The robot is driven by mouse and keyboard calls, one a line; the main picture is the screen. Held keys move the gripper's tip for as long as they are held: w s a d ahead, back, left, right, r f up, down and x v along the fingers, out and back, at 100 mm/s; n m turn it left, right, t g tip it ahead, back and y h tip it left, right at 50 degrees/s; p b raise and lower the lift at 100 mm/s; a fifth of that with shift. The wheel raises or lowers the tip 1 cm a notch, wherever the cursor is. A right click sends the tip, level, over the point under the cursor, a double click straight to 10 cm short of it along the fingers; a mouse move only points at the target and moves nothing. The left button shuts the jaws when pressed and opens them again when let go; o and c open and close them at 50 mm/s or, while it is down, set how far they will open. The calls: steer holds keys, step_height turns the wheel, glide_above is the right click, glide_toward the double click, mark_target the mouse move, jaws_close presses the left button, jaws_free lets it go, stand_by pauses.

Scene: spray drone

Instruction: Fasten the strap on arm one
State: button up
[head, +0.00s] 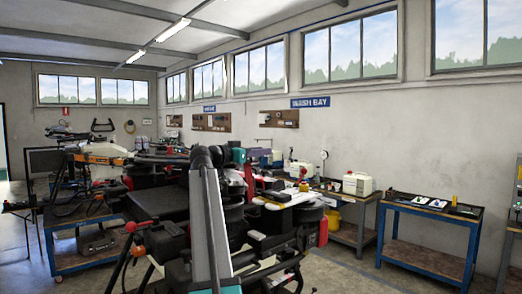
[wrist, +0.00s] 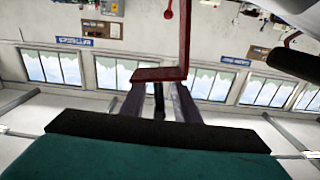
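The spray drone (head: 157,205) is a large dark machine with red fittings in the middle of the head view, partly hidden behind my arm. I cannot tell which of its arms is arm one, and I cannot make out the strap. My gripper (head: 259,154) shows teal with purple fingers right of my pale arm link. In the wrist view my gripper (wrist: 158,95) has its two fingers apart, with a dark strip showing in the gap. A red angled bar (wrist: 186,35) crosses by the fingertips; I cannot tell whether it touches them.
A blue-framed bench (head: 428,212) with small items on top stands at the right wall. A workbench with a cream container (head: 357,184) stands behind the drone. A blue table (head: 72,238) stands at left. The floor in front of the right bench is clear.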

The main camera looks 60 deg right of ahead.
steer(key=shift+s+d, duration=0.1)
steer(key=shift+d, duration=0.05)
jaws_close()
